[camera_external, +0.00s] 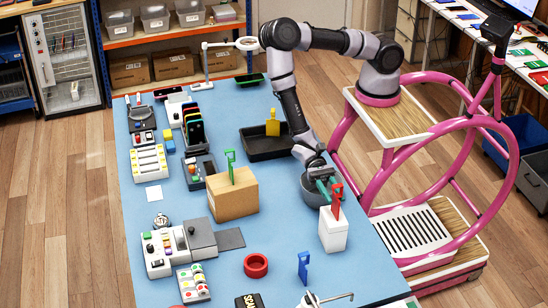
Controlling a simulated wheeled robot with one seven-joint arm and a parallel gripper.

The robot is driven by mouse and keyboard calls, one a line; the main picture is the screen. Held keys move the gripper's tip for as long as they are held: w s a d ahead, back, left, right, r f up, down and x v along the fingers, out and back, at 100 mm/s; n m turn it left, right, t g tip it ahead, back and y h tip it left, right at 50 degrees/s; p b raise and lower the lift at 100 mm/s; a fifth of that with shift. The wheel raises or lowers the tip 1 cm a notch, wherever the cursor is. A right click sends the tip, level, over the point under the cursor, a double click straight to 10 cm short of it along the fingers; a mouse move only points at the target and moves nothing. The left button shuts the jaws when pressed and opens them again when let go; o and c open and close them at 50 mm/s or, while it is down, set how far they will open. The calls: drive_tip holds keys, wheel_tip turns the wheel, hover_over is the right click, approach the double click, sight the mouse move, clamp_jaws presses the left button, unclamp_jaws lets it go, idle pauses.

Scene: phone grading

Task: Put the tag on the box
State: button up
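A brown cardboard box (233,201) stands near the middle of the blue table. A green tag (231,168) stands upright at its top. A white box (333,232) stands to its right, and a red tag (337,203) is upright at its top; whether it rests there cannot be told. A yellow tag (273,124) is at the black tray, and a blue tag (303,266) stands near the front.
A red ring (256,265) and a grey box-shaped device (200,236) are at the front. Several devices line the left side. Some blue table (290,220) between the boxes is clear.

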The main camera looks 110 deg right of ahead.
drive_tip(key=d, duration=1)
drive_tip(key=s+d+r+n+t+h, duration=0.2)
drive_tip(key=s+d+r+n+h, duration=0.2)
drive_tip(key=d+r, duration=0.6)
drive_tip(key=s+d+r+n+t+h, duration=0.2)
drive_tip(key=s+d+r+n+h, duration=0.2)
drive_tip(key=d+r, duration=0.7)
drive_tip(key=s+d+r+n+t+h, duration=0.3)
drive_tip(key=d+r+h, duration=0.5)
drive_tip(key=r, duration=0.5)
drive_tip(key=s+d+n, duration=0.1)
drive_tip(key=d+n, duration=0.1)
drive_tip(key=shift+d+n, duration=0.4)
